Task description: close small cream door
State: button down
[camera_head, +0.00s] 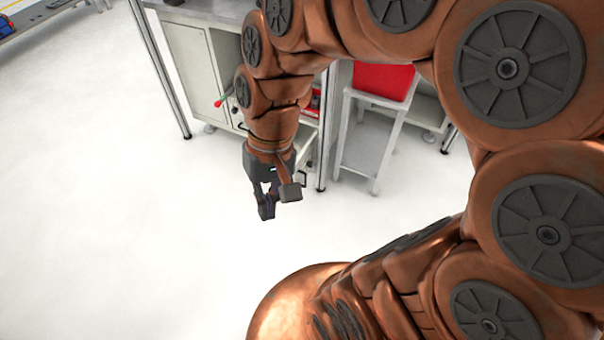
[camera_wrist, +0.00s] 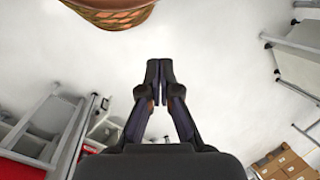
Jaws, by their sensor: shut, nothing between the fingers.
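A cream cabinet (camera_head: 190,62) stands under the grey workbench at the top left of the head view. Its pale panels show left of my arm; my arm hides the part to the right. I cannot tell which panel is the small door or how far it stands open. My gripper (camera_head: 267,208) points down over the bare floor, in front of the cabinet and apart from it. In the wrist view my gripper (camera_wrist: 159,65) has its dark fingers together, with nothing between them.
A red bin (camera_head: 382,80) sits on a white stand (camera_head: 365,145) right of the cabinet. A red-tipped handle (camera_head: 222,101) juts out near the cabinet. Metal bench legs (camera_head: 160,70) stand beside it. Cardboard boxes (camera_wrist: 283,166) show in the wrist view. The white floor (camera_head: 110,200) at left is clear.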

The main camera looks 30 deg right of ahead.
jog(key=w+a+f+m+t+y+b, duration=0.1)
jog(key=w+f+m+y+b, duration=0.3)
jog(key=w, duration=0.4)
jog(key=w+f+m+t+y+b, duration=0.1)
jog(key=w+f+m+b, duration=0.1)
jog(key=w+f+b, duration=0.5)
jog(key=w+d+f+m+t+y+b, duration=0.2)
jog(key=w+d+f+m+b, duration=0.15)
jog(key=w+f, duration=0.2)
jog(key=w+d+f+m+t+y+b, duration=0.1)
jog(key=w+d+f+m+b, duration=0.15)
jog(key=w+d+f, duration=0.35)
jog(key=w+d+f+m+t+b, duration=0.45)
jog(key=w+d+f+m, duration=0.25)
jog(key=d+f, duration=0.5)
jog(key=s+d+f+m+t+h+b, duration=0.1)
jog(key=s+d+f+m+h+b, duration=0.15)
jog(key=d+f+m, duration=0.5)
jog(key=s+d+f+m+t+h+b, duration=0.15)
jog(key=d+f+b, duration=0.25)
jog(key=d+f, duration=0.75)
jog(key=w+r+b+x, duration=0.1)
jog(key=b+x, duration=0.4)
jog(key=x, duration=0.8)
jog(key=shift+w+r+h+b, duration=0.25)
jog(key=shift+r+h+b, duration=0.05)
jog(key=shift+r+b, duration=0.1)
jog(key=shift+d, duration=0.15)
